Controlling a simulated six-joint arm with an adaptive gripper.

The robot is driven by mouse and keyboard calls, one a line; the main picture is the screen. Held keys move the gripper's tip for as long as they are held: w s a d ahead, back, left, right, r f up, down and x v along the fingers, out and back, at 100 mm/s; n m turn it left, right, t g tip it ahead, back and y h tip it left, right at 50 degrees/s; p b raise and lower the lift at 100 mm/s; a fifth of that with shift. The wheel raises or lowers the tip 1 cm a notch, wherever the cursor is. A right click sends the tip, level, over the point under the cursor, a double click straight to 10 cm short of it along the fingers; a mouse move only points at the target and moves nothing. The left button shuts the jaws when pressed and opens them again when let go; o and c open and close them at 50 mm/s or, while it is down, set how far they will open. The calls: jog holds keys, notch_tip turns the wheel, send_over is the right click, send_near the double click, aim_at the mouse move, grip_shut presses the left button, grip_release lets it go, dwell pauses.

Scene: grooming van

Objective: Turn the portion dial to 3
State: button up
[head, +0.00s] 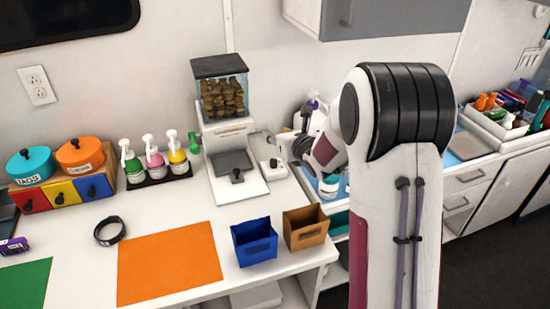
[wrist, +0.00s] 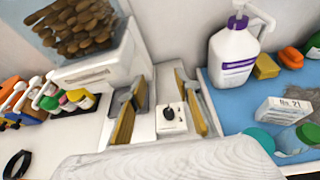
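A small white box with a black portion dial (head: 273,163) stands just right of the treat dispenser (head: 224,130). In the wrist view the dial (wrist: 169,113) shows from above as a dark knob, between my fingers and touching neither as far as I can see. The marks around it are too small to read. My gripper (wrist: 160,78) is open and empty, with yellowish pads on both sides of the box. The dispenser's clear hopper (head: 224,98) holds brown treats.
Left of the dispenser are pump bottles (head: 155,158) on a black tray. A blue bin (head: 254,242) and a brown bin (head: 305,228) stand at the counter's front. A white jug (wrist: 234,52) stands right of my gripper on a blue surface. An orange mat (head: 168,262) lies clear.

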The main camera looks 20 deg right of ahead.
jog(key=w+d+m+g+h, duration=0.3)
jog(key=w+d+m+g, duration=0.15)
jog(key=m, duration=1.45)
jog(key=s+a+f+m+g+y, duration=0.2)
jog(key=s+a+m+g, duration=0.2)
jog(key=m, duration=1.1)
jog(key=s+a, duration=0.1)
jog(key=s, duration=0.1)
jog(key=shift+s+g+y, duration=0.35)
jog(key=shift+y, duration=0.05)
